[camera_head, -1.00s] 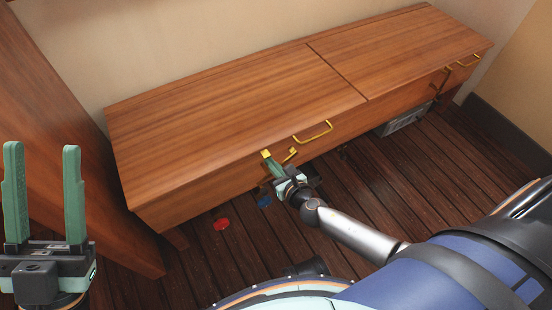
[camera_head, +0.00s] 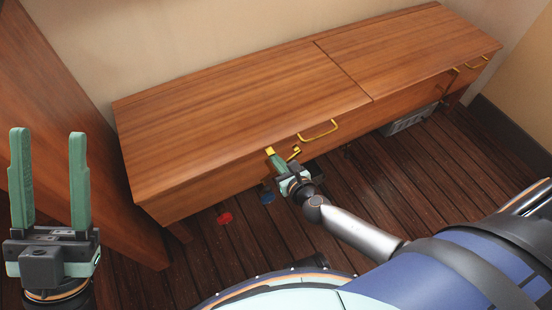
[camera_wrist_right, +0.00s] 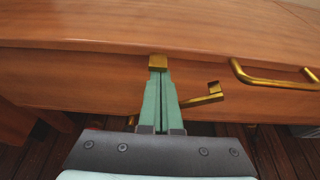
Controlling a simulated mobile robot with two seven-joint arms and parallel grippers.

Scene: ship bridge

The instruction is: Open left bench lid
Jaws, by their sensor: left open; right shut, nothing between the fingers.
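The wooden bench's left lid (camera_head: 235,105) lies flat and closed in the head view. A gold handle (camera_head: 319,131) is on its front edge and also shows in the right wrist view (camera_wrist_right: 270,80). A gold latch piece (camera_head: 295,152) sits on the front face, left of and below the handle; it also shows in the wrist view (camera_wrist_right: 203,99). My right gripper (camera_head: 272,157) is shut and empty. Its tips (camera_wrist_right: 158,73) are at a small gold block (camera_wrist_right: 158,62) under the lid's front edge; contact is unclear. My left gripper (camera_head: 48,145) is open, empty and upright, left of the bench.
The right lid (camera_head: 415,48) is also closed, with its own gold handle (camera_head: 471,63). A brown wooden panel (camera_head: 75,120) stands at the left. A grey crate (camera_head: 407,120) and a red item (camera_head: 225,217) are on the floor. The plank floor (camera_head: 390,185) in front is mostly clear.

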